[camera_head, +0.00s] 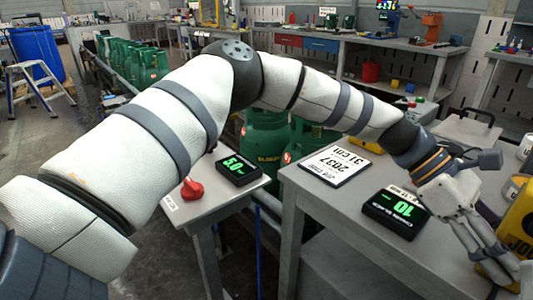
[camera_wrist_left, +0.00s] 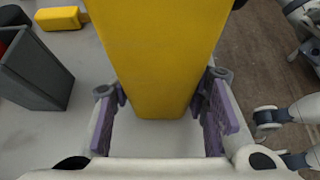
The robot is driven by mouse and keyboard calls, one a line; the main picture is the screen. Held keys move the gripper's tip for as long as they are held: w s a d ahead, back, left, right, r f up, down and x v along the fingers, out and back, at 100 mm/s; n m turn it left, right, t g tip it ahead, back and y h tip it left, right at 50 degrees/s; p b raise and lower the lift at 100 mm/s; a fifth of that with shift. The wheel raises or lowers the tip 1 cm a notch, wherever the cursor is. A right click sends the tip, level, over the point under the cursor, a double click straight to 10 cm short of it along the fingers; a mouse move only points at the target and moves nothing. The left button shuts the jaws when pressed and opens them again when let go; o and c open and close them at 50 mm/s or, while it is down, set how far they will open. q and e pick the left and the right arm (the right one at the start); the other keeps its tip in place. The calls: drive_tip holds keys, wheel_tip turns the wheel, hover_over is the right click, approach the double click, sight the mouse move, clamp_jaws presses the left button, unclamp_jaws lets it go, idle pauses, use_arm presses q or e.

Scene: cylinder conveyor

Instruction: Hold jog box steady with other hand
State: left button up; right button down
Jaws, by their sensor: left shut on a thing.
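The yellow jog box (camera_head: 516,231) stands at the right edge of the head view, partly cut off, with dark lettering on its face. My left gripper (camera_head: 505,274) reaches down to its lower part from the left. In the left wrist view the yellow body of the jog box (camera_wrist_left: 160,60) rises between the purple pads of my left gripper (camera_wrist_left: 164,122), which is shut on it. Pale jointed parts, seemingly of my right gripper (camera_wrist_left: 275,138), show at the right edge of the wrist view; their opening is unclear.
A black display reading 10 (camera_head: 396,212) and a white label plate (camera_head: 335,165) lie on the grey table left of my gripper. A red knob (camera_head: 192,189) and another display (camera_head: 239,171) sit on a smaller stand. Green cylinders (camera_head: 265,140) stand behind. A grey bin (camera_wrist_left: 35,68) shows in the wrist view.

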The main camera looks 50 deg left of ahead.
idle(0.9)
drive_tip(key=s, duration=0.3)
drive_tip(key=shift+s, duration=0.4)
drive_tip(key=w, duration=0.8)
drive_tip(key=shift+w, duration=0.4)
idle(0.9)
drive_tip(key=shift+w, duration=0.45)
drive_tip(key=shift+w, duration=0.45)
idle(3.4)
